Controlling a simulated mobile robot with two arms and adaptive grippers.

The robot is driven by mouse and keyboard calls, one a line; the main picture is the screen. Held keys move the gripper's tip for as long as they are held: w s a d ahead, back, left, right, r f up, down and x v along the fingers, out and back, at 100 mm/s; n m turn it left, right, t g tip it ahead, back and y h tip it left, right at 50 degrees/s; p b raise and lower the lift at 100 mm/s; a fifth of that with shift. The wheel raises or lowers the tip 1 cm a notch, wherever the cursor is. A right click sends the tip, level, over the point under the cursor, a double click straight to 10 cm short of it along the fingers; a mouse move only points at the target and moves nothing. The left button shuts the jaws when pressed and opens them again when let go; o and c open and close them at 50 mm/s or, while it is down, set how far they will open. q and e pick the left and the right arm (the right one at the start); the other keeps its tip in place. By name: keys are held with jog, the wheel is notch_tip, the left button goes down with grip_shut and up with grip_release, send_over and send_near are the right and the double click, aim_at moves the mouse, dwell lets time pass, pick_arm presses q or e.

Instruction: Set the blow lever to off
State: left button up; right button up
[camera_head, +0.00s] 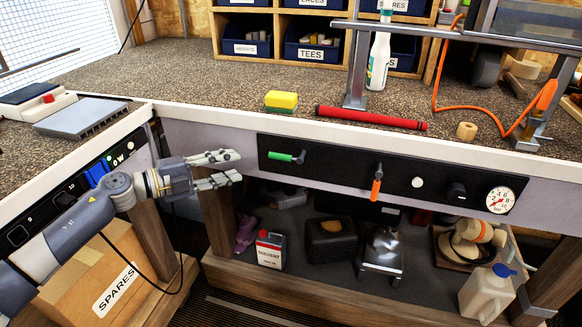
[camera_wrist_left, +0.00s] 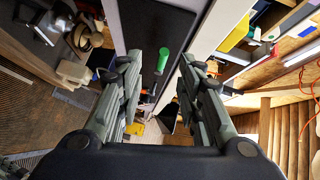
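A black control panel (camera_head: 400,187) on the bench front carries a green-handled lever (camera_head: 281,156) pointing left and an orange-handled lever (camera_head: 376,189) pointing down. I cannot read which one is marked blow. My left gripper (camera_head: 239,167) is open and empty, just left of the panel, its fingers pointing right toward the green handle. In the left wrist view the green handle (camera_wrist_left: 163,63) appears beyond and between the open fingertips, apart from them. My right gripper is not in view.
The panel also has a white button (camera_head: 417,182), a black knob (camera_head: 456,191) and a dial gauge (camera_head: 500,200). Above, the bench top holds a yellow sponge (camera_head: 281,99) and a red grip (camera_head: 371,118). Below, a shelf holds a solvent can (camera_head: 270,250) and a white jug (camera_head: 487,294).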

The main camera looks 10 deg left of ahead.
aim_at(274, 157)
pick_arm(q)
jog(key=shift+m+g, duration=0.4)
jog(key=shift+m, duration=0.2)
jog(key=x, duration=0.3)
jog(key=r+x, duration=0.1)
jog(key=x, duration=0.3)
jog(key=s+d+x, duration=0.1)
jog(key=x, duration=0.3)
jog(key=shift+w+d+r, duration=0.15)
jog(key=shift+d+r, duration=0.1)
grip_shut()
